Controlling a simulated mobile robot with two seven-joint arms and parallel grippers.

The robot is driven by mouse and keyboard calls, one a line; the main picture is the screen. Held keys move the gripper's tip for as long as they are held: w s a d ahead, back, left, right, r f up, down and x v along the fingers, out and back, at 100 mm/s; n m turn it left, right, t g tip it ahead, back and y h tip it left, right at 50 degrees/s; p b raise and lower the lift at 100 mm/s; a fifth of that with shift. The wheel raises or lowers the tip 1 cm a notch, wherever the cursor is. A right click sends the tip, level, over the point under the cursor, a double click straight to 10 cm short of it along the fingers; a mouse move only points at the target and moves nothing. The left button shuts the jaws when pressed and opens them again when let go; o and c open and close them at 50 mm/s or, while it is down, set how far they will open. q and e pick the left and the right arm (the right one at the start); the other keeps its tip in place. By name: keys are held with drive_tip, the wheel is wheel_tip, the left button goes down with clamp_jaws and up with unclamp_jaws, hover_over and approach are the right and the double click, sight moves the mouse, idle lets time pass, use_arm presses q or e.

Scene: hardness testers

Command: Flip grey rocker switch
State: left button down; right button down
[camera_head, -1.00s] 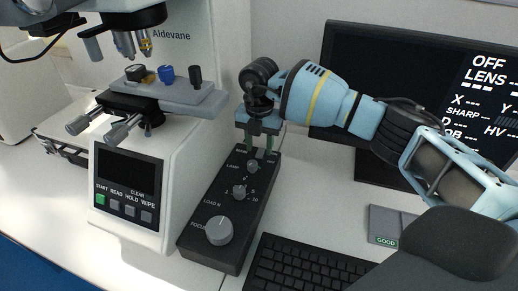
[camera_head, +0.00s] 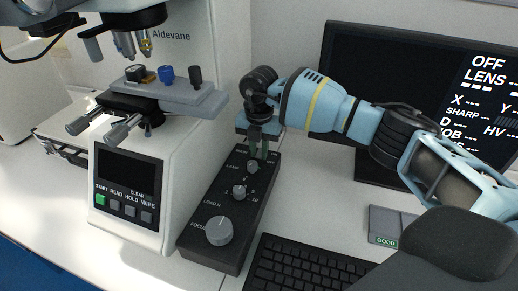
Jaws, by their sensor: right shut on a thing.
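The black control box (camera_head: 231,211) stands on the bench beside the tester. It has a large grey focus knob (camera_head: 219,231), a smaller load knob (camera_head: 239,191) and a lamp knob (camera_head: 252,167). My right gripper (camera_head: 258,152) points down at the far end of this box, past the lamp knob. Its fingers are close together, shut at the spot of the grey rocker switch, which they hide. I cannot tell which way the switch is tipped. My left gripper is not in view.
The white hardness tester (camera_head: 131,192) with its button panel stands left of the box. A black keyboard (camera_head: 300,268) lies to the right in front, and a dark monitor (camera_head: 345,95) stands behind my right arm. A grey pad marked GOOD (camera_head: 388,222) lies on the right.

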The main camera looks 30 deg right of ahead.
drive_tip(key=shift+w+d+g+y, duration=0.15)
drive_tip(key=shift+d+g+y, duration=0.05)
drive_tip(key=shift+g+y, duration=0.25)
drive_tip(key=shift+w+d+g+y+b, duration=0.15)
drive_tip(key=shift+g+y+b, duration=0.2)
drive_tip(key=shift+g+y, duration=0.3)
drive_tip(key=shift+y, duration=0.4)
drive_tip(key=shift+d+r, duration=0.1)
drive_tip(key=c, duration=1.3)
unclamp_jaws()
drive_tip(key=shift+w+d+r+b, duration=0.2)
drive_tip(key=shift+r+b, duration=0.1)
drive_tip(key=shift+r, duration=0.2)
drive_tip(key=shift+b+v, duration=0.5)
drive_tip(key=shift+v, duration=2.85)
